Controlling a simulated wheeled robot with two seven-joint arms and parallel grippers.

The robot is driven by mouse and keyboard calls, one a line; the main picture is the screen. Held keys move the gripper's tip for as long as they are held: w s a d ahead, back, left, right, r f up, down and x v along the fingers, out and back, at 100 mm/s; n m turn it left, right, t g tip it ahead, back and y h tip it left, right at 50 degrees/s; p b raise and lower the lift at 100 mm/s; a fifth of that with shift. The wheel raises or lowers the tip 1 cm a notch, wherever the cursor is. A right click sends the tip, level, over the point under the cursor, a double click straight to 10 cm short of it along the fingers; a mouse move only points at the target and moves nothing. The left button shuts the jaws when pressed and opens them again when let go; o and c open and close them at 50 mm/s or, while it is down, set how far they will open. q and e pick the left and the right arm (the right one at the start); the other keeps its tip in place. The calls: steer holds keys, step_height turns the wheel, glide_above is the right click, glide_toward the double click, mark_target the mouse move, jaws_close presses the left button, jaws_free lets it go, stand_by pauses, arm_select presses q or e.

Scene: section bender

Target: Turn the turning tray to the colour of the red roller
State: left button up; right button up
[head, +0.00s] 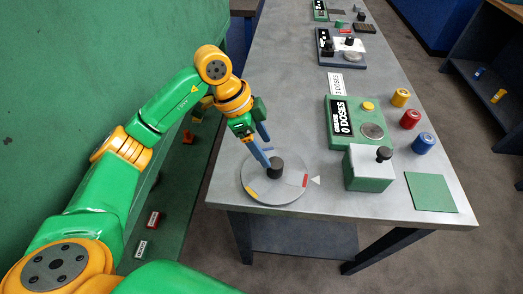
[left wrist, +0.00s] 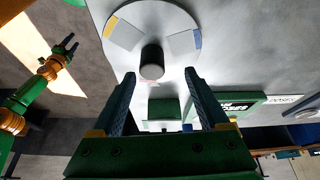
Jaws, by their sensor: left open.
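The turning tray (head: 287,192) is a round grey disc at the table's near left corner, with a black knob (head: 275,168) upright in its middle. Its red mark (head: 305,181) lies beside the white pointer (head: 315,181) on the table; a yellow mark (head: 251,192) is at its front left and a blue one at its back. The red roller (head: 410,119) stands at the table's right. My left gripper (head: 266,147) is open at the knob. In the left wrist view the knob (left wrist: 152,62) shows beyond the fingertips. My right gripper (left wrist: 66,47) shows small there, its jaws unclear.
A yellow roller (head: 400,97) and a blue roller (head: 424,143) flank the red one. A green machine (head: 345,103) and a white-topped green box (head: 369,168) with a black knob stand right of the tray. A green mat (head: 431,192) lies at the near right.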

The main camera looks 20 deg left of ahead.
mark_target(274, 163)
arm_select(q)
steer(key=d+f, duration=0.2)
steer(key=f, duration=0.1)
steer(key=d+f+p, duration=0.1)
steer(key=shift+s+d+f, duration=0.25)
steer(key=shift+s+f, duration=0.05)
steer(key=shift+s, duration=0.05)
steer(key=shift+w+f, duration=0.15)
steer(key=shift+f, duration=0.15)
steer(key=shift+w+a+f, duration=0.15)
steer(key=shift+w+f, duration=0.05)
steer(key=shift+s, duration=0.1)
jaws_close()
steer(key=shift+r, duration=0.1)
stand_by(0.4)
